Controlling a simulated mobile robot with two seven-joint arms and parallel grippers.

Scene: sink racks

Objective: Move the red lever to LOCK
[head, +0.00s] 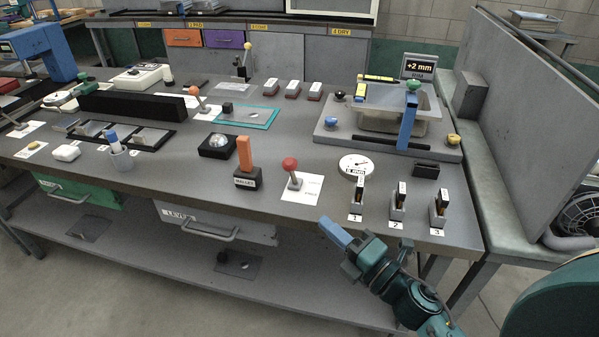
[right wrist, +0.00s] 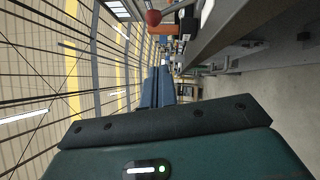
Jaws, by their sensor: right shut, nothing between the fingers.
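The red lever (head: 290,164) has a round red knob on a short grey stem. It stands on a white card (head: 313,187) near the front edge of the workbench, and its stem leans slightly left in the head view. The card's print is too small to read. My right gripper (head: 335,233), with blue fingers, is shut and empty in front of the bench edge, to the right of and nearer than the lever, apart from it. The red knob also shows at the top of the right wrist view (right wrist: 153,17), beyond the fingers (right wrist: 157,88). My left gripper is not in view.
An orange-handled block (head: 246,160) stands left of the lever. A white dial (head: 356,166) and several small numbered switches (head: 398,203) stand to its right. Another lever with an orange knob (head: 194,90) is farther back. The grey bench (head: 300,140) has bare strips between items.

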